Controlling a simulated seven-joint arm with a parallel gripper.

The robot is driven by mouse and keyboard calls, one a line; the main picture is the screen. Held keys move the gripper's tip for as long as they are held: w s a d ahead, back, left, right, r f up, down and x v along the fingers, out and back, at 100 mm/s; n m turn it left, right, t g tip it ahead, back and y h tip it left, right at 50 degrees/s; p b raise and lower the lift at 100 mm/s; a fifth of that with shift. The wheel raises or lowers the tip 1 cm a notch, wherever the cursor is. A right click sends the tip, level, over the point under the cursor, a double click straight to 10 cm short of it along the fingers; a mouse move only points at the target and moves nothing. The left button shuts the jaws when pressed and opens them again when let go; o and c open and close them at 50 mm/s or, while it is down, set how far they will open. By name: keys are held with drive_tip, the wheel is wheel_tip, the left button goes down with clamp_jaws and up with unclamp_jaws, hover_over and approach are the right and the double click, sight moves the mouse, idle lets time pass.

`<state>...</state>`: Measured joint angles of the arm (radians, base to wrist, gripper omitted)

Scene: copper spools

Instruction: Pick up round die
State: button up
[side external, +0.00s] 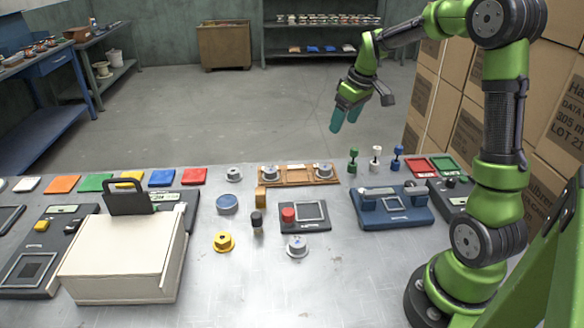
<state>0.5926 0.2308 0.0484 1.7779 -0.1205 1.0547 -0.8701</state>
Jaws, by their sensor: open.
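Several small flanged, die-like pieces stand on the metal table. A yellow one (223,242) is at the front middle. A grey one (297,246) is to its right, and another grey one (234,174) is farther back. Two more grey ones sit at the wooden tray (298,176), at its left (270,171) and right (324,170). I cannot tell for sure which is the round die. My gripper (344,124) has teal fingers, open and empty, raised high beyond the table's back edge and apart from all the pieces.
A blue round dish (227,204), a brass block (261,198) and a dark cylinder (257,222) stand mid-table. A device with a red knob (288,214), a blue fixture (391,208) and a cream box (124,258) are obstacles.

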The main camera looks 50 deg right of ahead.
hover_over(325, 167)
drive_tip(key=s, duration=0.2)
drive_tip(key=shift+n, duration=0.3)
wheel_tip(325, 167, down, 11)
drive_tip(key=shift+s+r, duration=0.1)
drive_tip(key=shift+r, duration=0.1)
drive_tip(key=shift+x, duration=3)
drive_tip(key=shift+d, duration=0.1)
drive_tip(key=shift+c, duration=0.3)
